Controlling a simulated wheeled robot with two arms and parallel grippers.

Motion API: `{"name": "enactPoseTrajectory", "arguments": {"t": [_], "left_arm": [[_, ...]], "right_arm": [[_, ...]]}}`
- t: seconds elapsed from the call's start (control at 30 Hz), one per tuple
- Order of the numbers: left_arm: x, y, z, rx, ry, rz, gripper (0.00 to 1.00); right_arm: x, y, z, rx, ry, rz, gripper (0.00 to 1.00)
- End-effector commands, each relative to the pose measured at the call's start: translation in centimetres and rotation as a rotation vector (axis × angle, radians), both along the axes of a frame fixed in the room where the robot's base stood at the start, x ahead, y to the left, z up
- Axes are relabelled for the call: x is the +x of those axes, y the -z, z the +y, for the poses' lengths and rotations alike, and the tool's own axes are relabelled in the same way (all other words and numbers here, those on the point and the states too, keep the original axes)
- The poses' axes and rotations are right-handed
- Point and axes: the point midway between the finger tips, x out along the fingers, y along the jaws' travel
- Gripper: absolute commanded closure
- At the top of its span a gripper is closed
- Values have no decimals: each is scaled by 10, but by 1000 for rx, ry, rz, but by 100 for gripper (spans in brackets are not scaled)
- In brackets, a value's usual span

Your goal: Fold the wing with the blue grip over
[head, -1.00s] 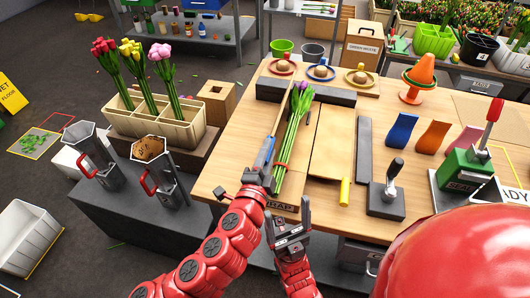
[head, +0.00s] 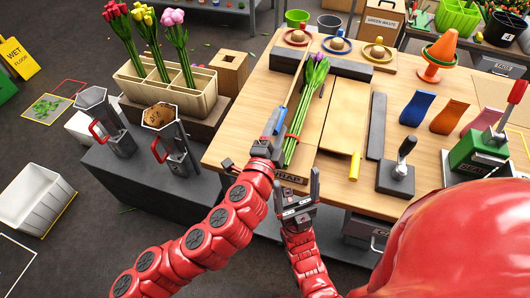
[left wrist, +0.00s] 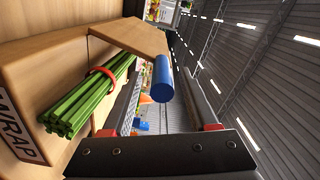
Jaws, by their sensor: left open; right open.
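The wing with the blue grip is a thin wooden panel (left wrist: 135,38), seen tilted up from the board in the left wrist view. In the head view it shows nearly edge-on (head: 295,84), left of the tulips. Its blue grip (left wrist: 162,80) is a short cylinder between the fingers of my left gripper (left wrist: 165,105), which is open. My left gripper (head: 268,137) is at the near end of this wing in the head view. Purple tulips (head: 301,115) with a red band lie beside it. My right gripper (head: 296,192) is open and empty before the table's front edge.
The other wing (head: 346,115), with a yellow grip (head: 355,166), lies flat right of the tulips. A dark bar (head: 377,125) and a lever device (head: 397,178) stand further right. A dark block (head: 320,65) lies behind the tulips.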

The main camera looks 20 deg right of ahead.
Motion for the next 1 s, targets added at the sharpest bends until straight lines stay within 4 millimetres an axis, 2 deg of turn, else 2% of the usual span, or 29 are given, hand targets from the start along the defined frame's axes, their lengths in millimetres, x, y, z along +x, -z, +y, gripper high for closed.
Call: {"name": "enactPoseTrajectory", "arguments": {"t": [0.27, 0.33, 0.63, 0.8, 1.0], "left_arm": [[-40, 2, 29, 1, -1, 1, 40], [-49, -4, 35, 2, 1, 10, 40], [-88, -4, 65, 5, -3, 12, 40], [-110, -2, 81, 3, -3, 9, 40], [-128, 0, 93, 0, -1, 5, 40]], "right_arm": [[0, 4, 0, 0, 0, 0, 16], [0, -15, 0, 0, 0, 0, 16], [0, -57, 0, 0, 0, 0, 16], [0, -73, 0, 0, 0, 0, 16], [0, -81, 0, 0, 0, 0, 16]]}}
